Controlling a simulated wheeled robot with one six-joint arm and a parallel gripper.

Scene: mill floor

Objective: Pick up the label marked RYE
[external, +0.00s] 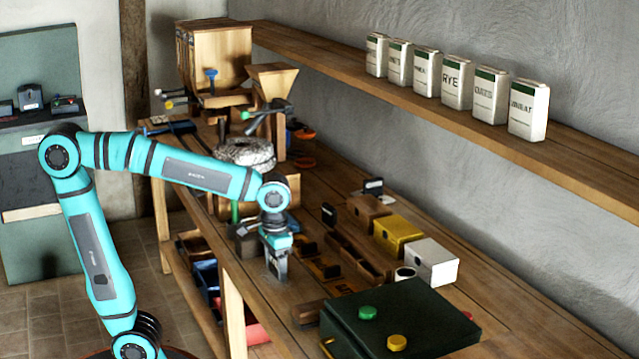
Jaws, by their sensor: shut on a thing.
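My gripper (277,268) points down over the front part of the wooden workbench, left of the small boxes. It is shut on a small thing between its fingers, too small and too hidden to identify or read. Small dark and yellow label-like pieces (325,268) lie on the bench just right of my gripper; I cannot read any lettering on them. The word RYE shows on a white flour bag (457,82) on the wall shelf, far from my gripper.
Several other white bags (527,109) stand on the shelf (580,160). Brown, yellow (398,236) and white (432,262) boxes stand right of my gripper. A dark green case (400,318) with green and yellow knobs lies in front. A millstone (245,152) and hopper (272,80) stand behind.

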